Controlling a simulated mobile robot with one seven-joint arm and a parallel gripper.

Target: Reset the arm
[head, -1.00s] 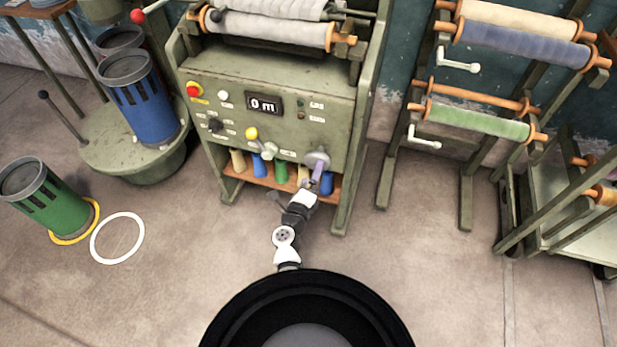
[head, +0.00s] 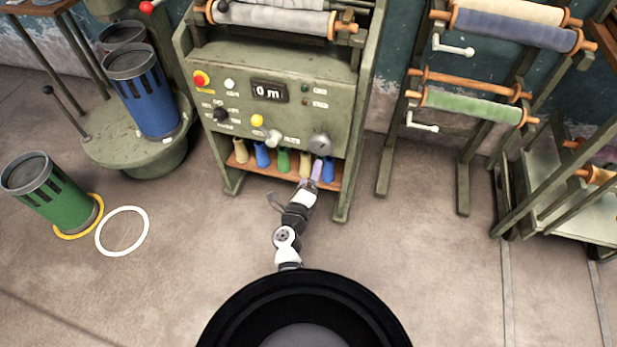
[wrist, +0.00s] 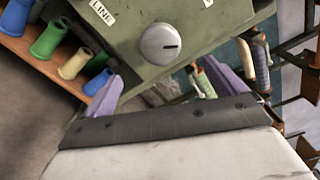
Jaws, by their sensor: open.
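My gripper (head: 316,165) is at the lower right of the green machine's front panel (head: 240,120), just below a round grey knob (head: 319,144). In the wrist view its two purple fingers stand wide apart, with nothing between them (wrist: 163,75). The slotted knob face (wrist: 160,42) is beyond the fingers and appears clear of them. My arm reaches out from my base toward the machine. The panel display (head: 268,91) reads "0 m".
A shelf with several coloured cones (head: 284,162) lies under the panel, close to my gripper. Roll racks (head: 473,107) stand at right. A blue canister (head: 148,98), a green canister (head: 52,195) and a white floor ring (head: 122,231) are at left. The floor around my arm is open.

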